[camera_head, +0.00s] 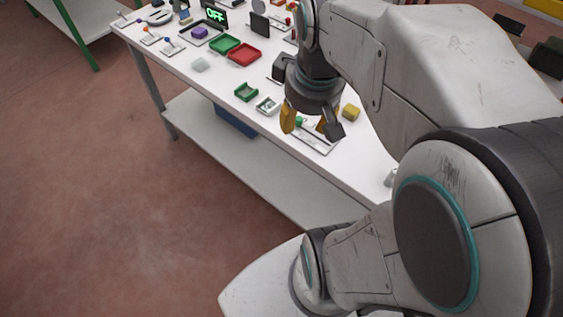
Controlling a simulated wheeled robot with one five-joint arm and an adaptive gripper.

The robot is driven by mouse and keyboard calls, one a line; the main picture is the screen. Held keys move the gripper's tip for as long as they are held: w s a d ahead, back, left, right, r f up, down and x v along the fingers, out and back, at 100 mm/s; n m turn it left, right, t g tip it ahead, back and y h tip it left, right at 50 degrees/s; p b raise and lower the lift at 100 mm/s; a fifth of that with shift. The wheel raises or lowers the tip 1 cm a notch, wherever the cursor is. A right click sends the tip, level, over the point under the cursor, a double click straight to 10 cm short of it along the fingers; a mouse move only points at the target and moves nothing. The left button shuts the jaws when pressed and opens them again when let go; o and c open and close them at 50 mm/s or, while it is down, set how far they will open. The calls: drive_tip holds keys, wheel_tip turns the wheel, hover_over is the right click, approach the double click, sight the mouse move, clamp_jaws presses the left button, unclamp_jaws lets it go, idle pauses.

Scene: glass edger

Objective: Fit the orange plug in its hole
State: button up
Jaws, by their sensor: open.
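My gripper (311,124) hangs fingers down over the near part of the white table, its fingers spread apart. The fingers show ochre-yellow faces, and I see nothing clearly held between them. Under it lies a pale board (319,147) with a dark bar or slot and a small green piece (299,121), partly hidden by the fingers. I cannot make out an orange plug for certain, nor its hole. The gripper and the arm hide part of the table.
A yellow block (351,112) stands right of the gripper. A small green tray (246,92) and a small white tray (267,105) lie to its left. Farther back are a green tray (224,45), a red tray (244,55) and an "OFF" display (216,15). The table's front edge is clear.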

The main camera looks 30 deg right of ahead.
drive_tip(key=s+a+f+t+y, duration=0.1)
drive_tip(key=s+a+f, duration=0.1)
drive_tip(key=s+a, duration=0.3)
drive_tip(key=a, duration=0.3)
drive_tip(key=shift+s+a+f, duration=0.2)
drive_tip(key=shift+s+f, duration=0.05)
drive_tip(key=shift+f, duration=0.1)
drive_tip(key=shift+d, duration=0.15)
